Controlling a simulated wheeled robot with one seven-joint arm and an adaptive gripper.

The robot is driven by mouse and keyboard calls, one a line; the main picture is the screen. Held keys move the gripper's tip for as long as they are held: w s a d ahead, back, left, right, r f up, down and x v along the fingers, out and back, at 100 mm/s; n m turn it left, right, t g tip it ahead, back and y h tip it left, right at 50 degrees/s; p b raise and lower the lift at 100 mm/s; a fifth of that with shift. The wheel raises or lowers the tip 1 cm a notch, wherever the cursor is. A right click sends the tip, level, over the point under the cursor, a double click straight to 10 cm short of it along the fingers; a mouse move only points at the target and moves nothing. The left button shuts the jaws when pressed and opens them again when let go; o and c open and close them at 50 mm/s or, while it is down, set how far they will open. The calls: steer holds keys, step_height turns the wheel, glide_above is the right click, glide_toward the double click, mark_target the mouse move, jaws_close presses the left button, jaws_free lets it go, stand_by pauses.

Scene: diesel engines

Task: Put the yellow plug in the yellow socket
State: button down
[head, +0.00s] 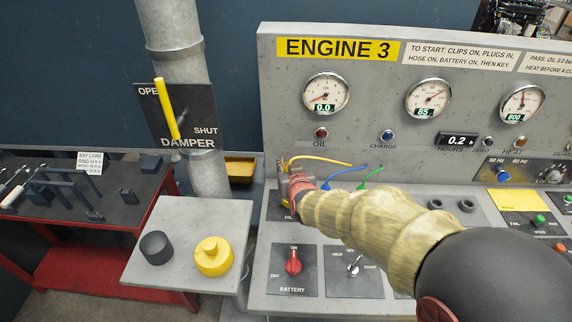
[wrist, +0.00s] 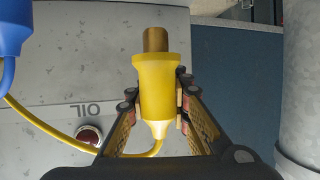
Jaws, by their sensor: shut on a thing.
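My gripper (wrist: 156,88) is shut on the yellow plug (wrist: 155,85), with one finger on each side of its body. The plug's brass tip points away from the gripper and touches nothing that I can see. Its yellow cable (head: 325,160) runs back to the engine panel. In the head view my gripper (head: 287,172) is at the left end of the console, above a dark plate marked with partly covered letters.
Blue (head: 345,176) and green (head: 372,178) cables hang to the right of my gripper. The red battery switch (head: 293,262) is below it. A side shelf (head: 185,215) holds a black knob (head: 156,247) and a yellow knob (head: 213,256). A grey pipe (head: 180,50) rises behind.

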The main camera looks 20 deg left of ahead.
steer(key=shift+f+b, duration=2.4)
steer(key=shift+f, duration=1.2)
steer(key=c, duration=1.6)
jaws_free()
steer(key=shift+o, duration=0.3)
steer(key=shift+s, duration=0.1)
steer(key=v, duration=1.2)
